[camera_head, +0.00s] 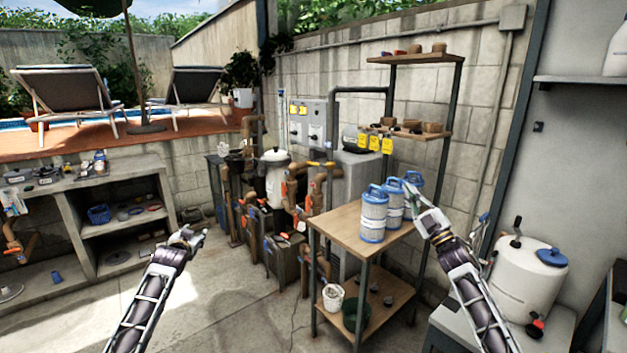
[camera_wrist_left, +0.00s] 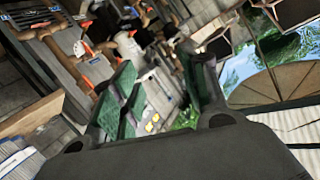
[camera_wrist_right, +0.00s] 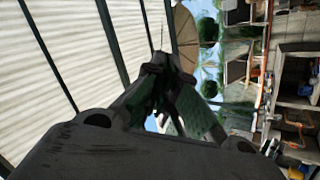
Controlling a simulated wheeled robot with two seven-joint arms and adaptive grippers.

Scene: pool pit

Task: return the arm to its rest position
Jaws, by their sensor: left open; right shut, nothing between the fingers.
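My left gripper (camera_head: 197,235) is over open floor in the head view, left of the wooden table, clear of any object. Its fingers stand apart in the left wrist view (camera_wrist_left: 155,78), with nothing between the green pads. My right gripper (camera_head: 412,188) appears in front of the blue-and-white filter cartridges on the table; whether it touches them cannot be told from the head view. In the right wrist view (camera_wrist_right: 170,65) its fingertips are together and hold nothing. Both forearms reach up from the bottom of the head view.
Several filter cartridges (camera_head: 373,216) stand on the wooden table (camera_head: 345,222). Pipes and valves (camera_head: 290,205) are behind its left side. A white tank (camera_head: 525,282) is at right, a concrete shelf (camera_head: 120,178) at left. The floor (camera_head: 225,290) before the table is clear.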

